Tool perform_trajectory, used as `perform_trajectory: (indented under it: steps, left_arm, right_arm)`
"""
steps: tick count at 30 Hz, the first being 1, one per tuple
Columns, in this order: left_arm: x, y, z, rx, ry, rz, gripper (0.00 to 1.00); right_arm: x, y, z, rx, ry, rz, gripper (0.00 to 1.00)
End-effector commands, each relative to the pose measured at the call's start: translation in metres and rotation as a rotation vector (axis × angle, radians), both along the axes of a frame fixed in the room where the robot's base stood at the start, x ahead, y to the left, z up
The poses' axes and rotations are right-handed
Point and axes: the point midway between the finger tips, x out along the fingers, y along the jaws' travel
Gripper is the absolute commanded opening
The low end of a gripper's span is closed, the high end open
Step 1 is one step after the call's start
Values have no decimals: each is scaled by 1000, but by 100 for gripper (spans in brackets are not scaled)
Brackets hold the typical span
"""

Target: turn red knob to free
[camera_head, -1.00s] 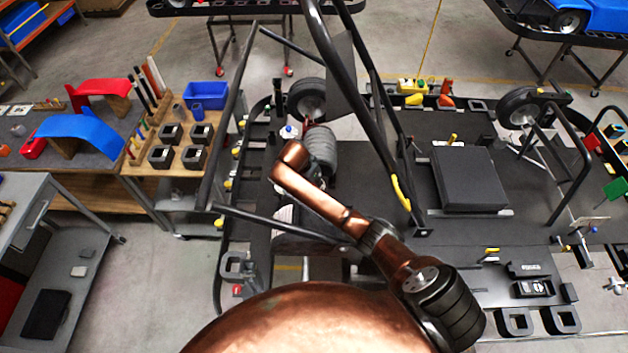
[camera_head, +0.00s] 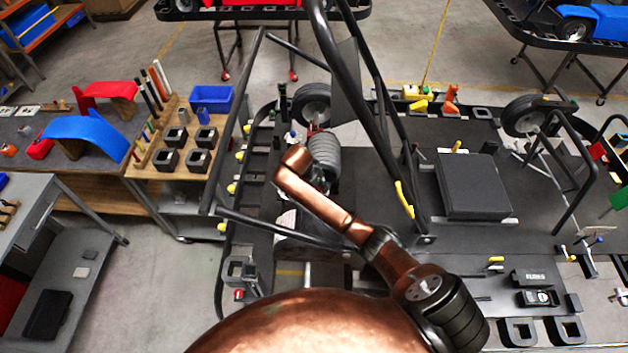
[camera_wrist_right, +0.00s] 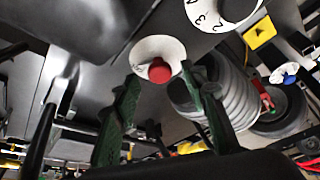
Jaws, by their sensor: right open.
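The red knob (camera_wrist_right: 159,71) sits at the lower edge of a round white dial plate (camera_wrist_right: 152,48) in the right wrist view. My right gripper (camera_wrist_right: 158,77) is open, with one dark green finger on each side of the knob. I cannot tell whether either finger touches it. The knob's pointer and the label words are not readable. In the head view my copper right arm reaches over the kart, and I cannot make out the knob or the fingertips there. My left gripper is not in view.
A second white dial with numbers (camera_wrist_right: 221,10) is close above. A grey ribbed cylinder (camera_wrist_right: 228,98) stands right of the fingers, with a wheel (camera_wrist_right: 283,110) behind it. Black frame tubes (camera_head: 345,75) rise beside my arm. A workbench (camera_head: 150,180) stands at the left.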

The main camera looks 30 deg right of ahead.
Motion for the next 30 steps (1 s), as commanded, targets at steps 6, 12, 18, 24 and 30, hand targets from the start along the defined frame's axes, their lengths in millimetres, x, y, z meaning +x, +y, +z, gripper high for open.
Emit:
perform_trajectory:
  steps: [6, 12, 18, 24, 30]
  left_arm:
    - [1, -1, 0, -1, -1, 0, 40]
    - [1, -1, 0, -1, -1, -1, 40]
    - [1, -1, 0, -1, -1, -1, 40]
    - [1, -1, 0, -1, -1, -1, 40]
    - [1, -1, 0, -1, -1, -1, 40]
  right_arm:
    - [-5, 15, 36, 3, -4, 2, 40]
    - [-4, 20, 62, -2, -17, 4, 40]
    - [-10, 25, 76, -6, -7, 4, 40]
    - [-10, 34, 95, -3, -13, 8, 40]
    - [-15, 37, 101, -2, -3, 2, 40]
